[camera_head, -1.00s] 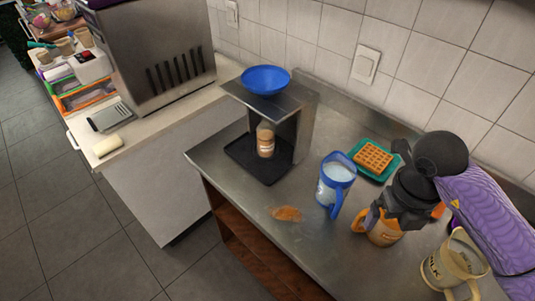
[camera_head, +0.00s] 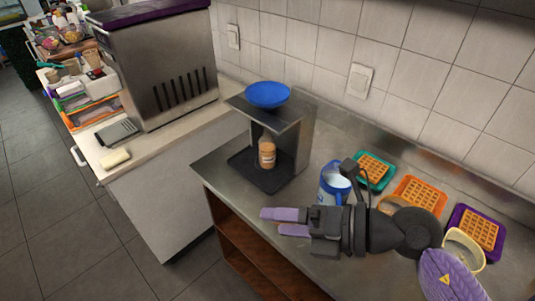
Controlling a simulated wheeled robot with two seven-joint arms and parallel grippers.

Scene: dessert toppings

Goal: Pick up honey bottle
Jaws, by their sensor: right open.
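A small bottle with amber-brown contents and a pale label (camera_head: 267,153), which looks like the honey bottle, stands upright in the metal stand on the counter. My right gripper (camera_head: 277,222) has pale purple fingertips and points left across the front of the counter. Its fingers are apart, with nothing between them. The gripper is in front of and to the right of the bottle, clear of it. My left gripper is not in view.
The stand (camera_head: 299,140) has a blue bowl (camera_head: 268,94) on top. Waffles lie on teal (camera_head: 361,183), orange (camera_head: 432,189) and purple (camera_head: 458,217) plates. A pale jug (camera_head: 469,246) is near my right arm.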

